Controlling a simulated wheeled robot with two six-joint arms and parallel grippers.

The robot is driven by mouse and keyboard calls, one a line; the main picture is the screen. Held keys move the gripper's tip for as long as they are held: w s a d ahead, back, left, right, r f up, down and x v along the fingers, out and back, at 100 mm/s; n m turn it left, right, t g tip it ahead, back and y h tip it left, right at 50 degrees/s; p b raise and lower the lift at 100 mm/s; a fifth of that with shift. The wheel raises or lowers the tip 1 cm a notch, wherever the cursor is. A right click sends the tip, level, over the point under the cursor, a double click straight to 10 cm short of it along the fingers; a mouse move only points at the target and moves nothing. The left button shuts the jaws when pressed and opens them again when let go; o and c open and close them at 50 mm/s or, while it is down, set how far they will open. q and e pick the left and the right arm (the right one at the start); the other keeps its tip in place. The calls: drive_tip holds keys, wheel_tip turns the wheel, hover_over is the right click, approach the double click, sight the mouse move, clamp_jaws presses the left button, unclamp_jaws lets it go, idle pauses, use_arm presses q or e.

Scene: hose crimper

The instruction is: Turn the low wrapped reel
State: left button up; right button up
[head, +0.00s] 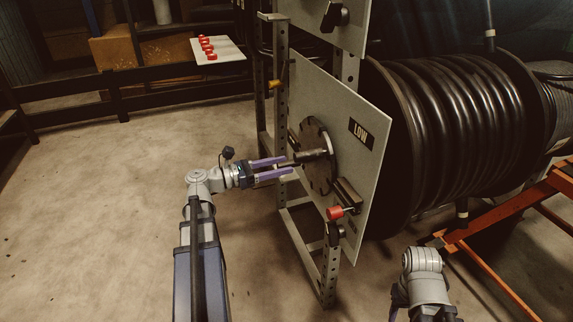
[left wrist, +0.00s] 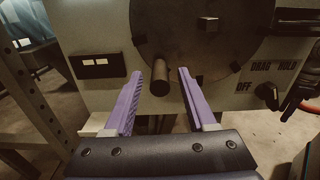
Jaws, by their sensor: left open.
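The low reel (head: 455,130) is wound with thick black hose and stands behind a pale panel (head: 355,150) marked LOW. A dark round disc (head: 318,140) on that panel carries a short peg handle (head: 312,155). My left gripper (head: 288,165) is open, with its purple fingers pointing at the handle. In the left wrist view the handle (left wrist: 160,82) shows between the two fingertips, with a gap on each side; the fingers are not closed on it. Part of my right arm shows at the lower right, but its gripper is not visible.
A red knob (head: 335,212) sits low on the panel; the left wrist view shows a switch (left wrist: 266,93) near DRAG, HOLD and OFF lettering. A perforated metal post (head: 282,110) stands left of the panel. An orange frame (head: 520,205) lies right. The floor at left is clear.

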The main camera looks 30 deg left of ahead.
use_arm(q)
drive_tip(key=shift+x, duration=1.15)
drive_tip(key=shift+c, duration=0.4)
clamp_jaws()
